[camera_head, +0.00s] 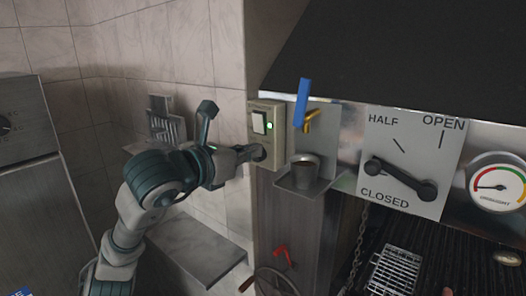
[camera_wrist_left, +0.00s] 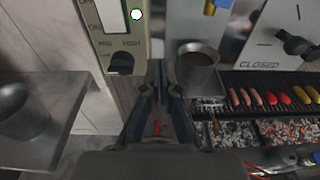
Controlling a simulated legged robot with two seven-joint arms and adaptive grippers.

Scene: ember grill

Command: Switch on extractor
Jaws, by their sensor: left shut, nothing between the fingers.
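The extractor switch box (camera_head: 279,118) is a beige panel on the post under the dark hood. It carries a white rocker switch (camera_head: 260,122), a lit green-white lamp (camera_head: 270,126) and a dark knob (camera_head: 260,153) below. In the left wrist view the panel (camera_wrist_left: 96,50) shows ON and OFF lettering, the bright lamp (camera_wrist_left: 137,14) and the knob (camera_wrist_left: 121,63) near the word HIGH. My left gripper (camera_wrist_left: 157,72) is shut and empty, just below and right of the knob in that view. In the head view its tip is by the knob, and contact cannot be told. My right gripper is not in view.
A metal cup (camera_head: 305,170) stands on a small shelf right of the panel. A blue-handled lever (camera_head: 303,102) is above it. A damper plate (camera_head: 408,150) with a dark handle and a gauge (camera_head: 497,188) are further right. Grill food (camera_wrist_left: 270,97) lies over embers.

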